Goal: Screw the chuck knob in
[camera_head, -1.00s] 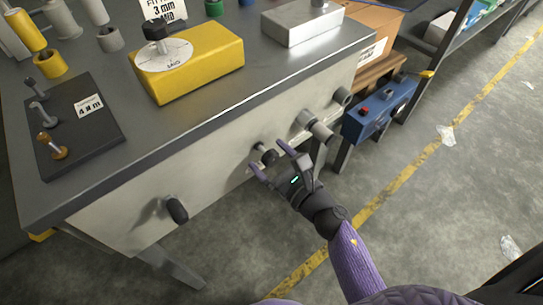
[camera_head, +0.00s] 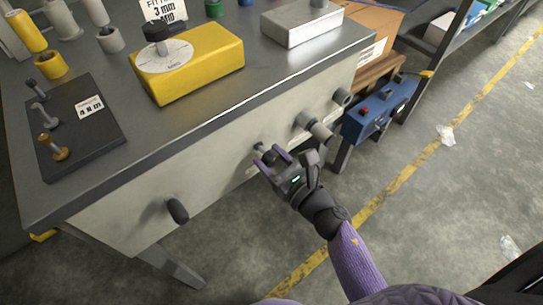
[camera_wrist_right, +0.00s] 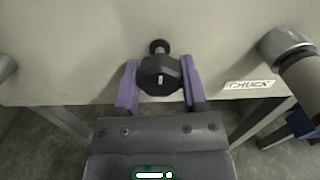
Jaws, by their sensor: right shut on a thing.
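The chuck knob (camera_wrist_right: 160,75) is a dark, faceted knob on a short stem at the front panel of the bench, left of the label "CHUCK" (camera_wrist_right: 249,84) in the right wrist view. My right gripper (camera_wrist_right: 157,88) has its two purple fingers on either side of the knob and is shut on it. In the head view my right gripper (camera_head: 268,160) reaches the panel from below right, and its fingers partly hide the knob. How deep the stem sits in the panel is not clear. My left gripper is not in view.
Another dark knob (camera_head: 177,211) sticks out of the panel on the left. Grey cylinders (camera_head: 313,125) stick out on the right, near a blue box (camera_head: 380,108). The bench top (camera_head: 205,118) holds a yellow block (camera_head: 190,63) and a dark board (camera_head: 75,128).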

